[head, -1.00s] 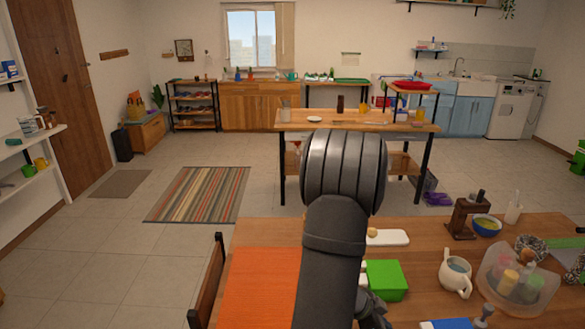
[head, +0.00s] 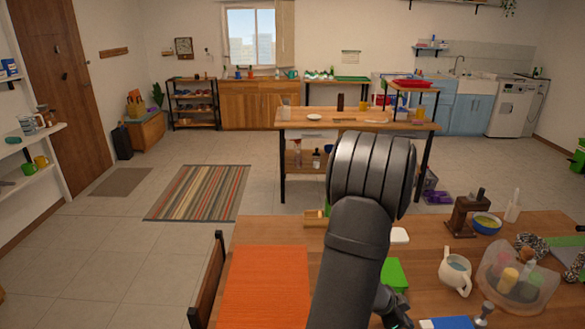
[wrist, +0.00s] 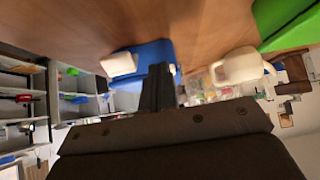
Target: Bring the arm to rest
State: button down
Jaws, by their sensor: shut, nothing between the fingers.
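My arm rises from the bottom of the head view in front of the near wooden table (head: 450,235), its large rounded joint at the top. My gripper (wrist: 158,88) shows in the wrist view as dark fingers closed together, with nothing between them. It points toward a blue mat (wrist: 150,50) with a white object on it, and I cannot tell how far apart they are. In the head view my arm hides most of the gripper.
An orange mat (head: 265,285) lies left of my arm. A green box (head: 395,272) is partly hidden by it. To the right are a white mug (head: 455,270), a clear bowl with several bottles (head: 510,275), a yellow-filled bowl (head: 487,223) and a wooden stand (head: 466,215).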

notch_tip(320, 180, down, 2)
jog(key=shift+f, duration=0.1)
jog(key=r, duration=0.2)
jog(key=shift+d+r, duration=0.2)
jog(key=shift+r, duration=0.1)
jog(key=d+r+y, duration=0.1)
jog(key=d+r, duration=1.1)
jog(key=shift+w, duration=0.15)
